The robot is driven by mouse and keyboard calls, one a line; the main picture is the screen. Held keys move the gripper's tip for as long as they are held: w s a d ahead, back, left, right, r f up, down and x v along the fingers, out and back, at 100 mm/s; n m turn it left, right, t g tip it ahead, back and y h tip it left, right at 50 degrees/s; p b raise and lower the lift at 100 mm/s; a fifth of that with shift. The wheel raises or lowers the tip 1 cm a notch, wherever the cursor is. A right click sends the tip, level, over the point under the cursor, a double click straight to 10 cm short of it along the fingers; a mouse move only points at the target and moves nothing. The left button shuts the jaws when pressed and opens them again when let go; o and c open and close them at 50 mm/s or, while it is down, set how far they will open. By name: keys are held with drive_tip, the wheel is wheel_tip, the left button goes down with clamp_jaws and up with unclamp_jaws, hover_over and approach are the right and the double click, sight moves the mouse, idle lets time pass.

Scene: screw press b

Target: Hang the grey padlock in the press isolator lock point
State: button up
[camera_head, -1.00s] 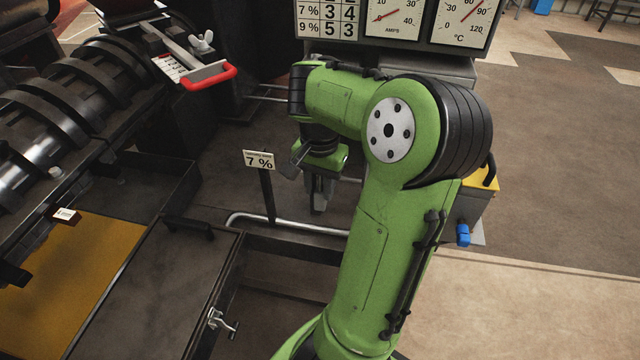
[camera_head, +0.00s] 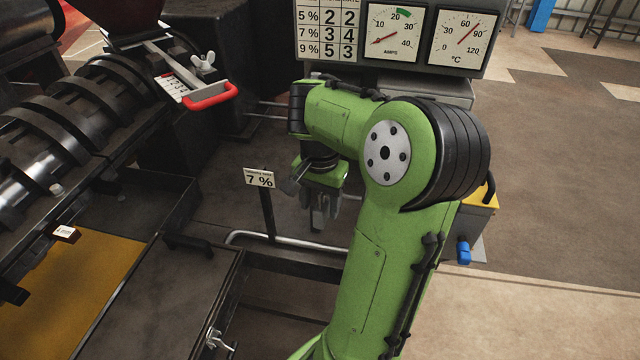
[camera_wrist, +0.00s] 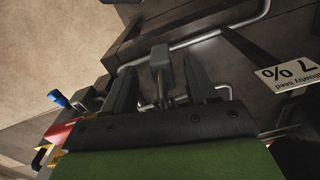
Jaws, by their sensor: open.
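My gripper (camera_head: 322,218) points down beside the 7 % sign, left of my upper arm in the head view. In the wrist view its two fingers (camera_wrist: 162,88) stand apart, so it is open. A small dark grey block (camera_wrist: 162,62) on a thin stem shows between the fingers there. I cannot tell whether it is the padlock, nor whether it touches a finger. No grey padlock is clearly recognisable in the head view. I cannot make out the isolator lock point for certain. A yellow-topped box (camera_head: 484,192) with a black handle stands partly hidden behind my arm.
The 7 % sign (camera_head: 259,178) stands on a post close left of my gripper. A bent metal rail (camera_head: 285,241) runs below it. The press barrel (camera_head: 85,125) fills the left. A gauge panel (camera_head: 425,38) stands behind. Open floor (camera_head: 565,160) lies to the right.

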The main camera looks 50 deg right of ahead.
sight(317, 210)
wheel_tip(317, 210, up, 15)
drive_tip(key=p, duration=0.6)
drive_tip(key=w+a+r+n+h, duration=0.15)
drive_tip(key=a+n+h, duration=0.4)
drive_tip(key=a, duration=0.75)
drive_tip(key=s+a+f+n+t+y, duration=0.3)
drive_tip(key=s+a+n+t+y, duration=0.2)
drive_tip(key=a+n, duration=0.5)
drive_tip(key=shift+s+a+f+t, duration=0.15)
drive_tip(key=shift+s+a+t, duration=0.15)
drive_tip(key=shift+s+a, duration=0.55)
drive_tip(key=shift+w+a+f+y, duration=0.1)
drive_tip(key=shift+a+f+y, duration=0.05)
drive_tip(key=shift+a+y, duration=0.15)
drive_tip(key=shift+w+a, duration=0.1)
drive_tip(key=shift+a, duration=0.05)
